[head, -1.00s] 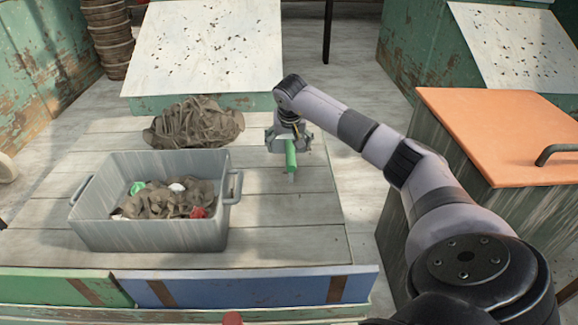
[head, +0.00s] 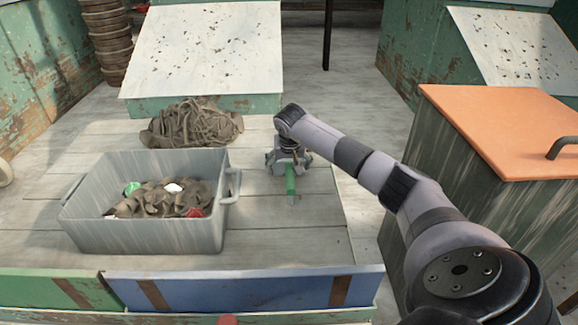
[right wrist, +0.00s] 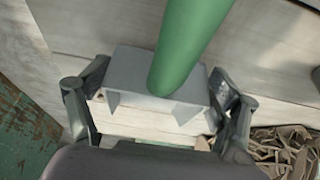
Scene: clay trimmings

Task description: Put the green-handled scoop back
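The green-handled scoop (head: 290,181) is at my right gripper (head: 287,163), over the right part of the plank table. Its green handle hangs toward the near side in the head view. In the right wrist view, the green handle (right wrist: 190,45) runs up from a grey scoop body (right wrist: 150,78). The fingers of my right gripper (right wrist: 158,95) lie against both sides of that grey body, closed on it. I cannot tell whether the scoop touches the table. My left gripper is in neither current view.
A grey bin (head: 140,235) holding clay scraps and green, white and red bits stands left on the plank table (head: 310,245). A brown clay heap (head: 192,124) lies behind it. An orange-topped cabinet (head: 505,130) stands right. Table planks around the scoop are clear.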

